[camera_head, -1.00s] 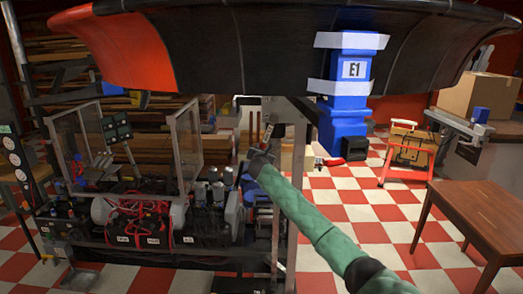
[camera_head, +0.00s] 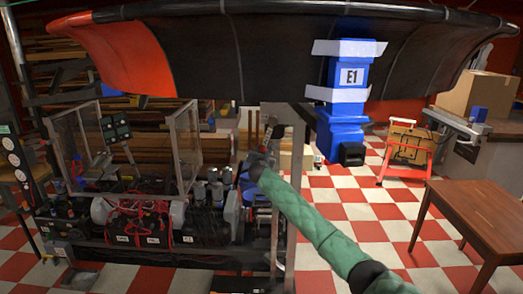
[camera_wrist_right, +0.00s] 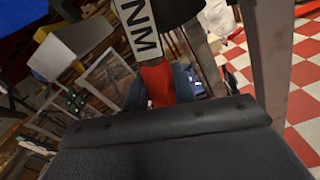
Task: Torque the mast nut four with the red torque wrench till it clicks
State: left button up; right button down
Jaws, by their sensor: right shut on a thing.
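The red torque wrench (camera_wrist_right: 157,84) shows in the right wrist view as a red grip below a white band lettered "NM". My right gripper (camera_wrist_right: 160,92) is shut around the red grip. In the head view my right gripper (camera_head: 262,160) is small and dark at the end of the green-sleeved arm, beside a grey upright under the black and red duct (camera_head: 200,60). The wrench is barely discernible there. I cannot make out mast nut four or whether the wrench touches a nut. My left gripper is not in view.
The duct overhangs the top of the view. A blue column marked E1 (camera_head: 345,128) stands right of the upright. A machine bench (camera_head: 140,215) with hoses and cylinders fills the left. A brown table (camera_head: 480,220) stands at right. Checkered floor between them is open.

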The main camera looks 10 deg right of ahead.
jog(key=p+v, duration=0.2)
jog(key=v, duration=0.1)
jog(key=shift+s+a, duration=0.15)
jog(key=shift+s, duration=0.1)
dwell(0.5)
